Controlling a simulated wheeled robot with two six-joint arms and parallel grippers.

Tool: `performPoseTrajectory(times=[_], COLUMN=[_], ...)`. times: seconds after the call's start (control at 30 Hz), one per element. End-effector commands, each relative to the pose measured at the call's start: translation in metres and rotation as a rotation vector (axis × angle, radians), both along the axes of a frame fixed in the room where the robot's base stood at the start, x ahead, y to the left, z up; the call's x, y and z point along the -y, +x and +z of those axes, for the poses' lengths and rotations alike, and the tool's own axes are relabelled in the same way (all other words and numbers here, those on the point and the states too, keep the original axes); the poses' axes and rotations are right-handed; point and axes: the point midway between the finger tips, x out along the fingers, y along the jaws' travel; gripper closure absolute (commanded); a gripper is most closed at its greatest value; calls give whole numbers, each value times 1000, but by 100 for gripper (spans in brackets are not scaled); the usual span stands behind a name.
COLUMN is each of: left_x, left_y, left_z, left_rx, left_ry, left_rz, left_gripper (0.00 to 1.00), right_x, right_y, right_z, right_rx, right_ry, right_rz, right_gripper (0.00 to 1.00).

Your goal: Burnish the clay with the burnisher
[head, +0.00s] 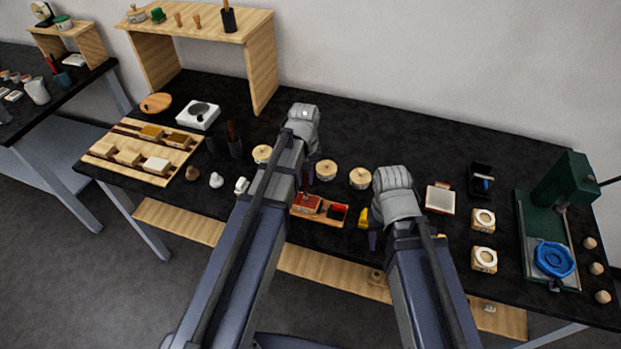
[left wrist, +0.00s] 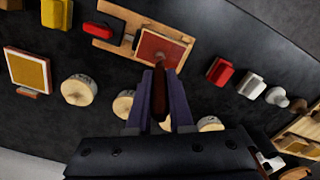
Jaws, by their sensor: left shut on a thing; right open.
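The clay is a red square (head: 306,203) on a wooden board near the front middle of the table. It also shows in the left wrist view (left wrist: 150,45). My left gripper (left wrist: 160,100) is shut on a dark reddish-brown stick, the burnisher (left wrist: 159,92). The burnisher points at the near edge of the clay; I cannot tell whether its tip touches. In the head view my left gripper (head: 307,178) is mostly hidden behind my arm, just above the clay. My right gripper (head: 374,238) is open, largely hidden under its wrist, right of the board.
A black pad with red (head: 338,212) lies on the board's right end. A yellow block (head: 362,217) sits beside my right gripper. Round lidded pots (head: 326,170) stand behind the board. A framed panel (head: 440,199) lies to the right. The back middle of the table is clear.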

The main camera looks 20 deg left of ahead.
Motion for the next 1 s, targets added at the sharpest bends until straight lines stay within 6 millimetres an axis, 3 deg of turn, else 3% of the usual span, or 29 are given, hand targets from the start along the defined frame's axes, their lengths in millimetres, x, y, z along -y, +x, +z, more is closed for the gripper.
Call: performPoseTrajectory(times=[0.23, 0.6, 1.0], left_x=[-6, -33, -35], left_y=[0, 2, 2], left_z=[0, -1, 2], left_rx=[0, 0, 0], left_ry=[0, 1, 2], left_rz=[1, 1, 0], left_gripper=[100, 100, 100], right_x=[0, 0, 0], right_y=[0, 0, 0], right_z=[0, -1, 3], right_rx=[0, 0, 0], right_ry=[0, 0, 0], right_rz=[0, 0, 0], right_gripper=[50, 50, 50])
